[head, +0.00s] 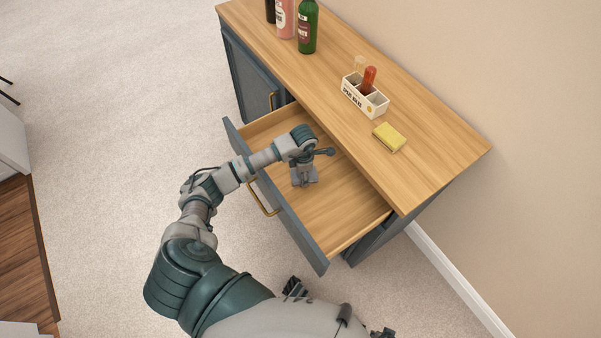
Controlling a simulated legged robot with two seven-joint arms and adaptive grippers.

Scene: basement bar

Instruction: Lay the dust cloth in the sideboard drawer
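The sideboard (424,166) has one drawer (345,207) pulled open, with a bare wooden floor and a dark grey front. My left arm reaches over the drawer front, and my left gripper (304,172) points down inside the drawer, near its middle. A small flat grey patch (304,181) shows at the fingertips, at or close to the drawer floor. I cannot tell whether it is the dust cloth or part of the gripper. The wrist hides the fingers from above, so their opening is unclear.
The brass drawer handle (262,198) sticks out in front. The carpet (110,110) at left is clear.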

